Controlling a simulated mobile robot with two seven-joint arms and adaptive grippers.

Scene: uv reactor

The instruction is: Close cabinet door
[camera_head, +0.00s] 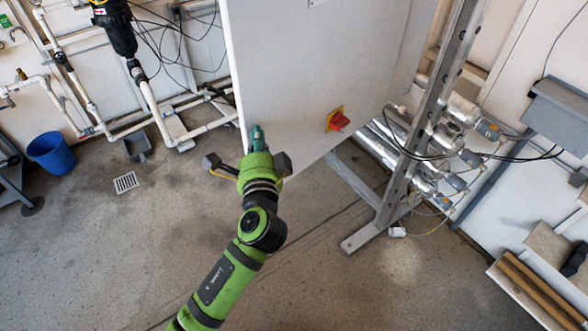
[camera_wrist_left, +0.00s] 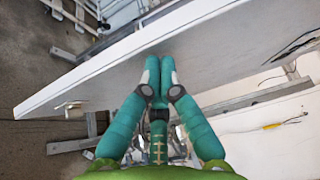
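The white cabinet (camera_head: 290,60) stands at the upper middle of the head view, with a red switch on a yellow plate (camera_head: 338,120) on its big panel. My left gripper (camera_head: 257,135) is at the lower left part of this panel, close to its edge. In the left wrist view, the two teal fingers (camera_wrist_left: 159,62) are together with nothing seen between them. Their tips overlap a white door panel (camera_wrist_left: 100,82) that runs diagonally, standing apart from another white surface below right. I cannot tell whether the tips touch it. My right gripper is not in view.
A metal frame post (camera_head: 425,120) and pipes (camera_head: 460,115) stand right of the cabinet. A blue bucket (camera_head: 52,153) and wall pipes (camera_head: 150,105) are at the left. A grey wall box (camera_head: 560,110) is at the right. The floor (camera_head: 100,260) at lower left is clear.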

